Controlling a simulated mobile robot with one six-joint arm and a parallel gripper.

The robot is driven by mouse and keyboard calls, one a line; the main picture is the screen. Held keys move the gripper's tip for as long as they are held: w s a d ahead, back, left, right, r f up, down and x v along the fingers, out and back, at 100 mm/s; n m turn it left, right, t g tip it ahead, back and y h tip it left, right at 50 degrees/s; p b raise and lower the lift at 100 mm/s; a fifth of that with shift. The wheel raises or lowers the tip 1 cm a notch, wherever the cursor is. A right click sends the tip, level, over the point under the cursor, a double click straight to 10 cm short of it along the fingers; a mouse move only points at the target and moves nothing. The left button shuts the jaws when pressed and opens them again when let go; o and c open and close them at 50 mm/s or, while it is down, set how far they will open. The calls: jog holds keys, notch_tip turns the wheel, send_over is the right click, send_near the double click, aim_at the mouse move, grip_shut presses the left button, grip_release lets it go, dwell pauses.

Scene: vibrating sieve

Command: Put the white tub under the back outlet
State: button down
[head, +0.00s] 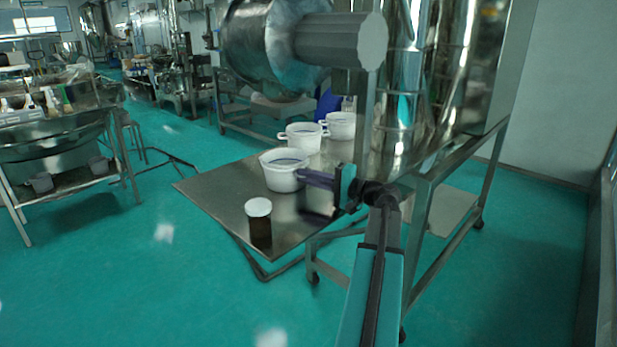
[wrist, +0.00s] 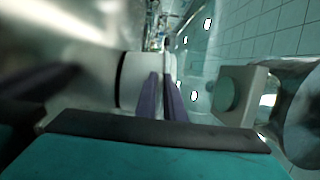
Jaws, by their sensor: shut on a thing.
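In the wrist view, the purple fingers (wrist: 162,82) lie close together against a pale surface, probably the tub (wrist: 138,72). Two more white tubs stand behind, a middle one (head: 302,138) and a far one (head: 341,125). The steel sieve machine (head: 262,45) is above and behind, with a wide grey cylinder (head: 335,40). I cannot tell which part is the back outlet.
A dark jar with a white lid (head: 259,222) stands near the front of the metal table (head: 217,187). Shiny steel columns (head: 402,100) and a frame bound the right side. Bare tabletop lies left of the jar.

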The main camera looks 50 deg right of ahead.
jog(key=c, duration=1.9)
grip_release()
jog(key=shift+o, duration=0.2)
jog(key=shift+s, duration=0.1)
jog(key=b+v, duration=0.1)
jog(key=v, duration=1)
jog(key=shift+s, duration=0.4)
